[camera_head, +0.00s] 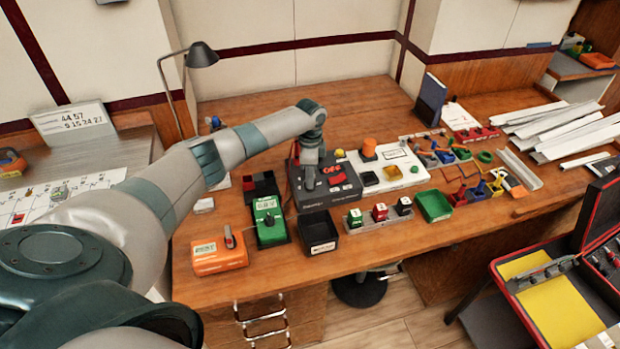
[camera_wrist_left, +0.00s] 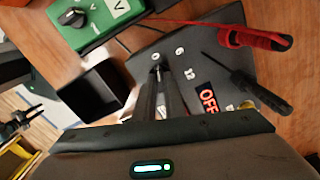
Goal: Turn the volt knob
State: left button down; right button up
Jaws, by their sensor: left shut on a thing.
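A dark grey power unit (camera_head: 345,190) stands on the wooden table, with a lit red OFF display (camera_head: 332,169) on its sloped face. My left gripper (camera_head: 310,184) reaches down onto the left part of this face. In the left wrist view, my left gripper (camera_wrist_left: 161,80) is shut on a small knob among pale dial marks on the unit's face (camera_wrist_left: 205,52). The fingers cover most of the knob, so its pointer is hidden. The OFF display (camera_wrist_left: 207,98) shows to the right of the fingers there. My right gripper is not in view.
A green meter (camera_head: 268,222) with a dial, an orange tester (camera_head: 219,255) and a black open box (camera_head: 318,233) stand in front. A white board (camera_head: 392,178) lies right of the unit.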

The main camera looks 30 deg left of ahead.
pick_arm(q)
jog(key=m+b, duration=0.1)
jog(key=m, duration=0.4)
jog(key=shift+b, duration=0.4)
jog(key=m+b, duration=0.1)
jog(key=m, duration=0.5)
jog(key=shift+w, duration=0.1)
jog(key=m+b, duration=0.1)
jog(key=m, duration=0.3)
jog(key=shift+b, duration=0.4)
jog(key=shift+r+m+b, duration=0.1)
jog(key=shift+m+b, duration=0.35)
jog(key=shift+m, duration=1.45)
jog(key=c, duration=1.8)
grip_release()
